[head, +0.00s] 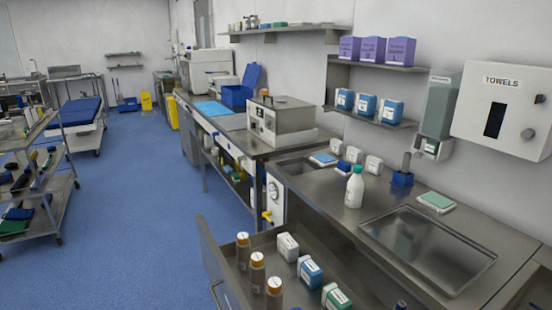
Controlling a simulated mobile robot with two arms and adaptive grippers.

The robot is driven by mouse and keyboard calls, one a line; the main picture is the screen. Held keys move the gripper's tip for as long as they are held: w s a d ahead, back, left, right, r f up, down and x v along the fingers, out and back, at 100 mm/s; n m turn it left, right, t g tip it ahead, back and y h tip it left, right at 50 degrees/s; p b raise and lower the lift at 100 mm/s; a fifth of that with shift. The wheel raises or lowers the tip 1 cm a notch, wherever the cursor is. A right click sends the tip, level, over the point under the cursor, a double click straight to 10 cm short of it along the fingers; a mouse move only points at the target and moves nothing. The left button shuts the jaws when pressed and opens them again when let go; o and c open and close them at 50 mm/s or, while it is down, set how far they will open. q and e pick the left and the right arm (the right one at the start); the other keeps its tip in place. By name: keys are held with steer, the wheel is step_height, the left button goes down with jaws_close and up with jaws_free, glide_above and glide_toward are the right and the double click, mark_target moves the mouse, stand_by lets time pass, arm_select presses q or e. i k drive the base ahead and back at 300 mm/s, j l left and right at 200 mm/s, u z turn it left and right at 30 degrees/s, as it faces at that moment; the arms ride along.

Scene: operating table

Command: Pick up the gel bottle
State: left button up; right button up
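A white bottle with a green cap (355,188) stands upright on the steel counter (318,190), left of the sink. It looks like the gel bottle, but its label is too small to read. Nothing touches it in the head view. Neither of my grippers shows in the head view, so I cannot see how far they are from the bottle or whether they are open.
A sink (425,250) lies right of the bottle. A blue holder (402,179) and small white boxes (353,154) stand behind it. In front, an open drawer (215,262) holds brown bottles (257,272) and boxes (310,271). Blue floor (130,215) is free at left.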

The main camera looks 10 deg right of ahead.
mark_target(354, 188)
steer(key=j+z, duration=0.2)
steer(key=z, duration=0.2)
steer(key=j+z, duration=0.2)
steer(key=z, duration=0.25)
steer(key=i, duration=0.05)
